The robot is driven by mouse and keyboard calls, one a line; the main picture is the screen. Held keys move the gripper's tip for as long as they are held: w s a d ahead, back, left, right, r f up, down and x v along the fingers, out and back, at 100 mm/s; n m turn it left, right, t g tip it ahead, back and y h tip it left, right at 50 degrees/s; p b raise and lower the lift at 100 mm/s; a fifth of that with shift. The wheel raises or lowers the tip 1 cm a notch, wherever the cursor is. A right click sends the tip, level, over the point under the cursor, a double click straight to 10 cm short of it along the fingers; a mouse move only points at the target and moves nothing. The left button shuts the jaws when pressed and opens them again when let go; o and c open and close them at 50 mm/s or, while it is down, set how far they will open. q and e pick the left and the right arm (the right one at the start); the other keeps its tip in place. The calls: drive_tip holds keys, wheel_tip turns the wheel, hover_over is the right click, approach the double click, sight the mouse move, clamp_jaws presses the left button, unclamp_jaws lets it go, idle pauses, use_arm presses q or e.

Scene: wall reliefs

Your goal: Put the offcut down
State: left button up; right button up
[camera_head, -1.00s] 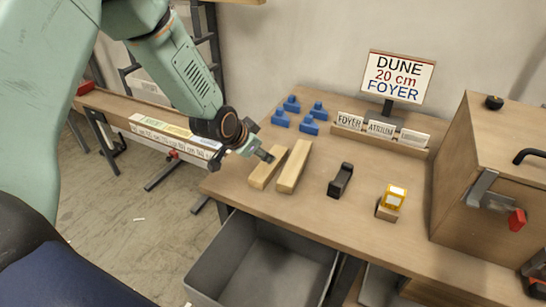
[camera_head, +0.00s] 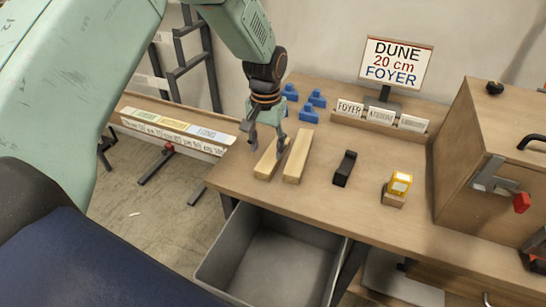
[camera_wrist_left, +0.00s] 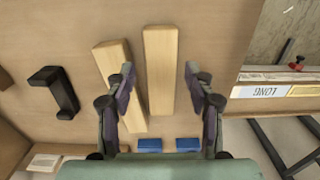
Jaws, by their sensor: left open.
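Two pale wooden pieces lie side by side on the workbench, a left one (camera_head: 267,163) and a right one (camera_head: 297,157). I cannot tell which is the offcut. My left gripper (camera_head: 267,142) points down over the left piece, open, a finger to each side of it. In the left wrist view the same open gripper (camera_wrist_left: 160,74) has that left piece (camera_wrist_left: 160,85) between its fingers, with no visible grip. The other piece (camera_wrist_left: 112,62) passes partly behind one finger there. My right gripper is out of view.
Blue blocks (camera_head: 309,115) stand behind the pieces. An open grey bin (camera_head: 222,255) is below the bench edge. A sign (camera_head: 396,64) and wooden cabinet (camera_head: 496,165) stand farther right.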

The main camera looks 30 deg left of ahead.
sight(267, 163)
use_arm(q)
wheel_tip(267, 163, down, 5)
drive_tip(key=shift+f+b, duration=0.1)
drive_tip(key=shift+b, duration=0.6)
drive_tip(key=shift+w+f, duration=0.15)
drive_tip(key=shift+f, duration=0.2)
drive_tip(key=shift+c, duration=0.4)
drive_tip(key=shift+r, duration=0.1)
drive_tip(key=shift+c, duration=1.4)
drive_tip(key=c, duration=0.7)
wheel_tip(267, 163, up, 10)
drive_tip(key=shift+f+p, duration=0.1)
drive_tip(key=shift+p, duration=1.1)
drive_tip(key=shift+c, duration=0.2)
